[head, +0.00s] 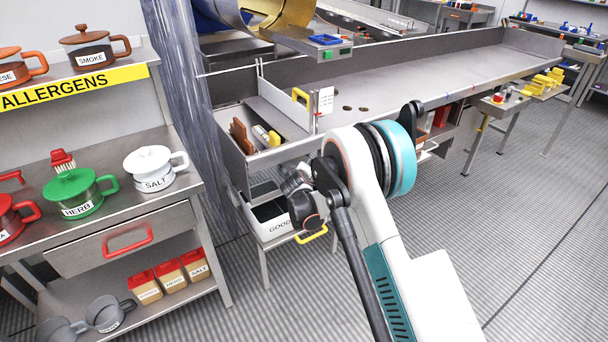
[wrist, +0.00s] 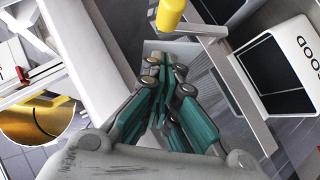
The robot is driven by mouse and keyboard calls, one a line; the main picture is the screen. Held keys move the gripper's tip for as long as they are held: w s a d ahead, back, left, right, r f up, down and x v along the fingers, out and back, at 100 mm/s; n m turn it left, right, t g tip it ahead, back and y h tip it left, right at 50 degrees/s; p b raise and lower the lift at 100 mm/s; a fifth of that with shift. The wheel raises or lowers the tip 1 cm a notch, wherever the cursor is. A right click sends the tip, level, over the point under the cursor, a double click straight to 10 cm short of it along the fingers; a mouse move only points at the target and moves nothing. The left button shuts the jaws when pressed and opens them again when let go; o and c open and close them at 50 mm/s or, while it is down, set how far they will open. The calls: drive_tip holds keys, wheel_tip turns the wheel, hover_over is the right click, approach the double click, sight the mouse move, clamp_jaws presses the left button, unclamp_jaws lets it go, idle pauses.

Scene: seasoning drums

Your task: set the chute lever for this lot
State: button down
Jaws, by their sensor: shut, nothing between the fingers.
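In the head view, a yellow handle (head: 301,96) stands at the near end of the grey conveyor (head: 430,80), by the chute section. I cannot tell for sure that it is the chute lever. A small white card (head: 326,100) beside it has print too small to read. My gripper (head: 300,200) is in front of the chute, over the white bin marked GOOD (head: 279,228). In the wrist view, my gripper (wrist: 160,75) has its fingers together and empty. A yellow knob-like piece (wrist: 171,14) is just beyond the fingertips, apart from them in the picture. The GOOD bin (wrist: 283,70) is at the right.
A tray at the conveyor end holds a brown block (head: 241,136) and a yellow-and-grey item (head: 268,136). A steel rack at left carries lidded pots, including SALT (head: 155,169) and HERB (head: 79,194). A yellow drum (head: 280,15) is behind. Floor at right is clear.

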drive_tip(key=p+v, duration=0.2)
drive_tip(key=v, duration=0.7)
drive_tip(key=shift+s+p, duration=0.3)
drive_tip(key=shift+s, duration=0.1)
